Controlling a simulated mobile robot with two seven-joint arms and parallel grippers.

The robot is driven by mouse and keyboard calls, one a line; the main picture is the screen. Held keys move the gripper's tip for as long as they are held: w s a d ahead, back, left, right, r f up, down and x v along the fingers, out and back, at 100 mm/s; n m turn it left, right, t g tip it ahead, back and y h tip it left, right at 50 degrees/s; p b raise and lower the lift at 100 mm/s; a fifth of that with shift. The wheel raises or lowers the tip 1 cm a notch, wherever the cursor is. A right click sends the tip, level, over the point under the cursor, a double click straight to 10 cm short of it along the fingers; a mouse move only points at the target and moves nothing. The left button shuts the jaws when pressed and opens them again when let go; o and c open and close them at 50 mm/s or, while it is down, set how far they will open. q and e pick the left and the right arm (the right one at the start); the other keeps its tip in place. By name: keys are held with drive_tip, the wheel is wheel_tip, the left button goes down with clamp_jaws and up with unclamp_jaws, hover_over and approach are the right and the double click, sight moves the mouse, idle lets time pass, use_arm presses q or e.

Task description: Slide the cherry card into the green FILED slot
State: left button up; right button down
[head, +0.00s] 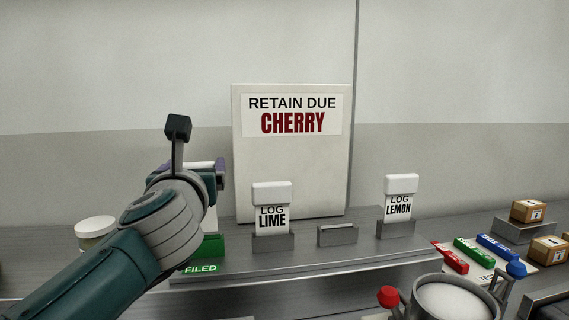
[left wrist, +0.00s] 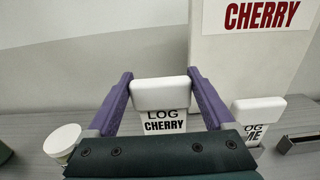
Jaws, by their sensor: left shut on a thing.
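The cherry card (left wrist: 165,122) is white with a thick white top and reads LOG CHERRY. My left gripper (left wrist: 160,88) is shut on its top, with a purple finger on each side. In the head view my left gripper (head: 192,170) and wrist cover most of the card, and a white strip of it (head: 211,218) shows beside the wrist. The green FILED slot (head: 212,246) stands directly below that strip, partly hidden by my arm. The card looks upright; I cannot tell whether its lower edge is inside the slot. My right gripper is not in view.
The lime card (head: 271,211) and lemon card (head: 400,199) stand in grey slots, with an empty grey slot (head: 338,235) between. A RETAIN DUE CHERRY board (head: 290,170) stands behind. A white-lidded jar (head: 95,228) is left, and a round vessel (head: 446,301) is front right.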

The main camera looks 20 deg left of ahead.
use_arm(q)
drive_tip(key=shift+f, duration=0.2)
idle(0.5)
drive_tip(key=shift+f+b, duration=0.3)
drive_tip(key=shift+b, duration=0.15)
drive_tip(key=shift+f+b, duration=1.45)
drive_tip(key=shift+f, duration=0.15)
drive_tip(key=o, duration=1.1)
drive_tip(key=v, duration=1)
drive_tip(key=shift+d, duration=0.1)
drive_tip(key=shift+w, duration=0.1)
